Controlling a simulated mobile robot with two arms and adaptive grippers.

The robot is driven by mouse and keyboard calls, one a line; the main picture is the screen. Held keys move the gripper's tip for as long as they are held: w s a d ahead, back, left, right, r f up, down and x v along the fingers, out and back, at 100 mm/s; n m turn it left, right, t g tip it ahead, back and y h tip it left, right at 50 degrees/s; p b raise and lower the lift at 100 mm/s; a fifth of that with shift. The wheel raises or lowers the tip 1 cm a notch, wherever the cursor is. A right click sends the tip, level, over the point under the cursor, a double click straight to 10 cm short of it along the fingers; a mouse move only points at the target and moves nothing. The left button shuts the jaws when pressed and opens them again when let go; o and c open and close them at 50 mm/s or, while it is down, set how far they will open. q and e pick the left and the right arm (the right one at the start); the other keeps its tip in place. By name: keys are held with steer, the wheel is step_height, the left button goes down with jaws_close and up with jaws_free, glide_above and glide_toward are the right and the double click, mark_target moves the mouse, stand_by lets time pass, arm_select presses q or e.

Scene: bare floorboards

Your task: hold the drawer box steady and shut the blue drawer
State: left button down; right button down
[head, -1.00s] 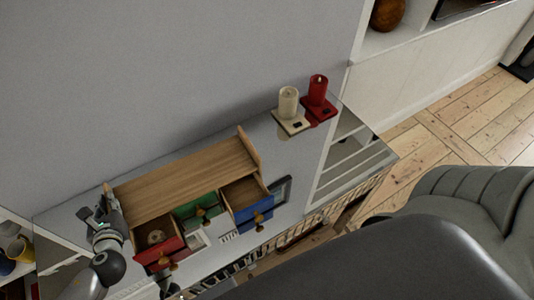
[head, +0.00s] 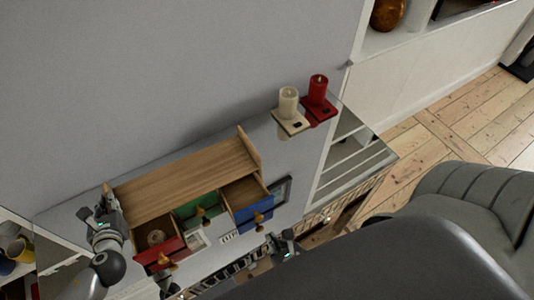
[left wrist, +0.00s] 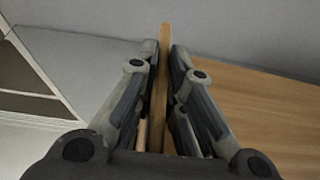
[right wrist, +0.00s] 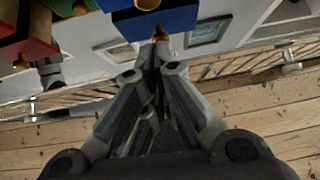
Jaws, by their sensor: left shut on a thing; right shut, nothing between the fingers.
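The wooden drawer box (head: 185,180) stands on a cabinet against the wall. Its blue drawer (head: 247,214) is pulled out at the right end, with a yellow knob on its front. My left gripper (head: 108,203) is shut on the box's left side panel; the left wrist view shows this thin wooden panel (left wrist: 165,70) between the fingers. My right gripper (head: 281,240) is shut and empty, in front of and below the blue drawer. In the right wrist view the blue drawer (right wrist: 178,20) is just beyond the closed fingertips (right wrist: 158,55); whether they touch it I cannot tell.
A round thing lies in the red one. A cream candle (head: 288,103) and a red candle (head: 318,90) stand right of the box. A small frame lies beside the blue drawer.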

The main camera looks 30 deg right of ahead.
mark_target(258, 215)
steer(key=shift+w+f, duration=0.1)
steer(key=shift+w, duration=2.05)
steer(key=w, duration=1)
steer(key=shift+w+d, duration=0.25)
steer(key=shift+w, duration=0.05)
arm_select(q)
steer(key=shift+f, duration=0.1)
arm_select(e)
steer(key=s, duration=0.4)
steer(key=shift+s+a, duration=0.1)
steer(key=shift+s, duration=0.2)
arm_select(q)
steer(key=shift+s, duration=0.1)
arm_select(e)
steer(key=v, duration=0.9)
steer(key=shift+r, duration=0.35)
steer(key=shift+s, duration=0.1)
arm_select(q)
steer(key=c, duration=1.4)
jaws_free()
steer(key=shift+c, duration=0.2)
